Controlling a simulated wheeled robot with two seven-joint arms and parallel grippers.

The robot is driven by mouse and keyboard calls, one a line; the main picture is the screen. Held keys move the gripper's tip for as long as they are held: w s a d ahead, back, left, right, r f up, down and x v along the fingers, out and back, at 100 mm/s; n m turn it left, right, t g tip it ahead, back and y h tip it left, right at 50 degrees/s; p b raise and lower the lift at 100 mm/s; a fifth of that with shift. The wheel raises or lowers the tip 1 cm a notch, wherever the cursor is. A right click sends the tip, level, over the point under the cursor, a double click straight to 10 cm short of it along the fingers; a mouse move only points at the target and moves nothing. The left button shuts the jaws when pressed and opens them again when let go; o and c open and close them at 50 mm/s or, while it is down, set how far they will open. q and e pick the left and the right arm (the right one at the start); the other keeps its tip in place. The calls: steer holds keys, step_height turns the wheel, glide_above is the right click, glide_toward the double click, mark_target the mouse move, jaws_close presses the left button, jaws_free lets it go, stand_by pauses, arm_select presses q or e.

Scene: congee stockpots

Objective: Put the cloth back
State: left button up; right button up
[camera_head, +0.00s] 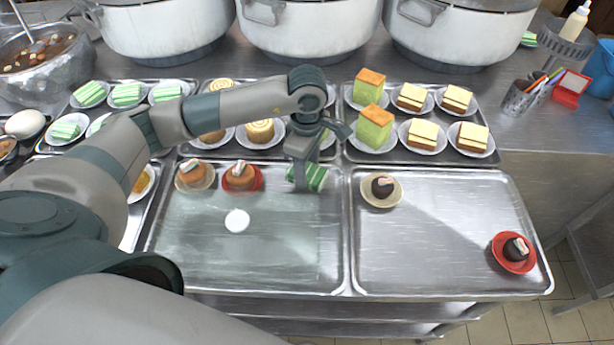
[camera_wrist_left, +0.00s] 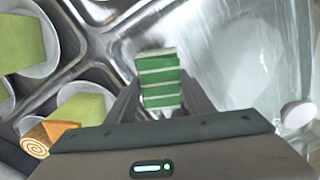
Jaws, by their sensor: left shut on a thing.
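My left gripper (camera_head: 304,165) is shut on a green-and-white striped block (camera_head: 312,179), above the back right part of the left front tray (camera_head: 250,270). In the left wrist view the block (camera_wrist_left: 160,82) sits between the two fingers (camera_wrist_left: 160,100). It looks like the striped layered cakes (camera_head: 127,94) on plates at the left. I see no thing that is clearly a cloth. A small white round thing (camera_head: 237,220) lies on the left front tray, and it also shows in the left wrist view (camera_wrist_left: 298,113). My right gripper is not in view.
Brown cakes (camera_head: 191,173) stand on plates at the left tray's back. The right front tray (camera_head: 440,270) holds dark cakes on a cream plate (camera_head: 381,190) and a red plate (camera_head: 513,253). Tall green cakes (camera_head: 374,127) and large stockpots (camera_head: 305,25) stand behind. The left tray's front is mostly clear.

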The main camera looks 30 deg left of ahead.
arm_select(q)
steer(key=shift+f, duration=0.55)
steer(key=shift+f+p, duration=0.55)
steer(key=shift+f, duration=0.8)
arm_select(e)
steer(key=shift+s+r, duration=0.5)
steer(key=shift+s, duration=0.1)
arm_select(q)
steer(key=shift+f, duration=0.1)
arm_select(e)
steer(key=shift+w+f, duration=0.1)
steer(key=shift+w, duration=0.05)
arm_select(q)
steer(key=o, duration=0.7)
steer(key=shift+o, duration=0.2)
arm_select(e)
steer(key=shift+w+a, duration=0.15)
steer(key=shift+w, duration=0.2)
